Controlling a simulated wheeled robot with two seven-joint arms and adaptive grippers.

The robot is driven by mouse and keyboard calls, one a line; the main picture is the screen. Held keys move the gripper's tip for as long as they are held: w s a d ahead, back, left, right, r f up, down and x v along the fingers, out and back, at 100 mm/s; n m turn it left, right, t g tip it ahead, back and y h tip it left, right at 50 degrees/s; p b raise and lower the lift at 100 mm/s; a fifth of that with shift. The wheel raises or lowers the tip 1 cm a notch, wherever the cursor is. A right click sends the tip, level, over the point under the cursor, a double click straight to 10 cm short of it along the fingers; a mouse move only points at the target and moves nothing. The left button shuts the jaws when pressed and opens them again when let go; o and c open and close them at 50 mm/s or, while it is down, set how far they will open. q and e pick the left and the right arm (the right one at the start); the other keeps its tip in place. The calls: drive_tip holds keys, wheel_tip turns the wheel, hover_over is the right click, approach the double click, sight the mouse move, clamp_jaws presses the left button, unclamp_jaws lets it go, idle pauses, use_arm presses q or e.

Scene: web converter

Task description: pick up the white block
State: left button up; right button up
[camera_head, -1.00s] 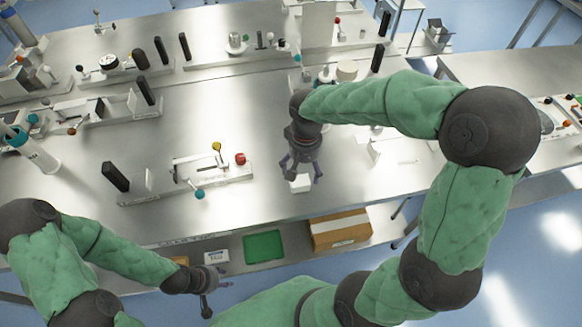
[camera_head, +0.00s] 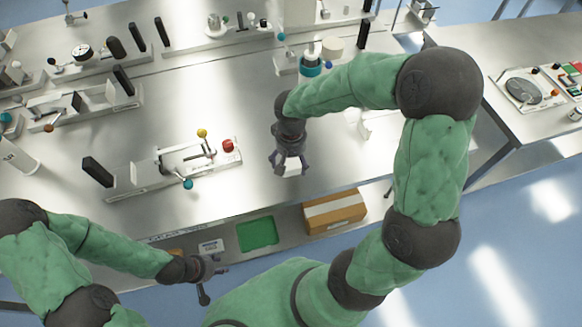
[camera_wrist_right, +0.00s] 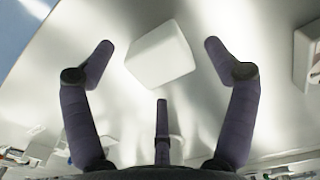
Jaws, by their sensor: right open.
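The white block (camera_head: 292,163) sits on the metal table near its front edge. In the right wrist view the white block (camera_wrist_right: 160,55) is tilted in the picture and lies between the spread fingertips, with gaps on both sides. My right gripper (camera_head: 289,168) is open over it, fingers pointing toward the table's front edge; it also shows in the wrist view (camera_wrist_right: 158,48). Whether the fingertips are level with the block's sides is hard to tell. My left gripper (camera_head: 208,283) hangs in front of the table, away from the block; its finger opening is unclear.
A lever fixture (camera_head: 180,165) with yellow, red and teal knobs stands left of the block. A teal-banded cylinder (camera_head: 311,66) stands behind my right forearm. A cardboard box (camera_head: 335,212) and green tray (camera_head: 256,234) are on the lower shelf. Table around the block is clear.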

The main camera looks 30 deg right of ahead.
wheel_tip(320, 180, down, 2)
drive_tip(key=shift+f, duration=0.1)
drive_tip(key=c, duration=1.4)
drive_tip(key=shift+r, duration=0.2)
